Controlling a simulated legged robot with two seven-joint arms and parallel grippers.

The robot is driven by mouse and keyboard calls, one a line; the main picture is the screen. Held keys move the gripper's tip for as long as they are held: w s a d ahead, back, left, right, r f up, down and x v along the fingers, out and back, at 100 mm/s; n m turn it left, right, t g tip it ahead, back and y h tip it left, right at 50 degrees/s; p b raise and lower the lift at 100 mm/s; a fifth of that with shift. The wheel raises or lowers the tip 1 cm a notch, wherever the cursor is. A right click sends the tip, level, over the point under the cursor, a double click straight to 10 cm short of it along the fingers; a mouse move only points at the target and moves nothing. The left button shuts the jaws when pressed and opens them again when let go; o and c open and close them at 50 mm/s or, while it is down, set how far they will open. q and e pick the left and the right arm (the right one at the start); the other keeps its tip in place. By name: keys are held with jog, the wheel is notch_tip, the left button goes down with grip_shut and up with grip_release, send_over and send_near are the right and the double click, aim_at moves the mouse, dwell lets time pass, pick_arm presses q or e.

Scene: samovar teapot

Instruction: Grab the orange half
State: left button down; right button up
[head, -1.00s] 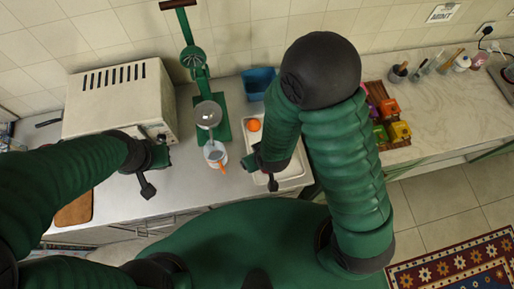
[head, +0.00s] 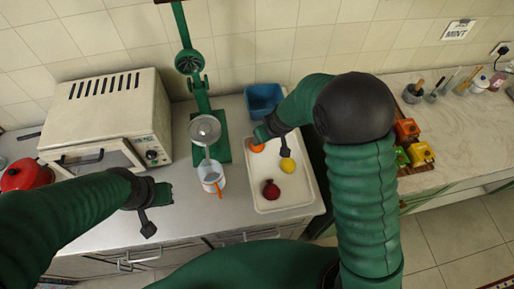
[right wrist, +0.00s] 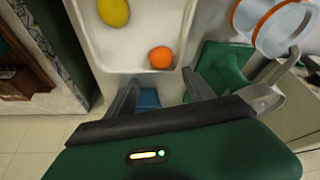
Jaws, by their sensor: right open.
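The orange half (head: 257,147) lies at the back left of the white tray (head: 290,205), partly covered by my right gripper. In the right wrist view the orange half (right wrist: 161,58) shows its round orange side, just beyond and between the fingertips. My right gripper (head: 274,140) is open and empty above the tray's back end; its two fingers also show in the right wrist view (right wrist: 160,88). I see no contact with the fruit. My left gripper (head: 157,207) hangs over the counter in front of the oven, its fingers apart and empty.
A yellow lemon (head: 287,165) and a dark red fruit (head: 270,190) share the tray. A green press (head: 205,130) with a glass cup (head: 212,178) stands left of it. A blue bin (head: 263,101) is behind; an oven (head: 108,120) stands at left.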

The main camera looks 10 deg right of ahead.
jog(key=x, duration=0.8)
jog(key=p+x, duration=0.1)
jog(key=x, duration=0.3)
jog(key=shift+s+f, duration=0.1)
jog(key=shift+f, duration=0.15)
jog(key=shift+w+a+f, duration=0.1)
jog(key=shift+w+f, duration=0.15)
jog(key=shift+f, duration=0.15)
jog(key=shift+r, duration=0.1)
jog(key=c, duration=1.2)
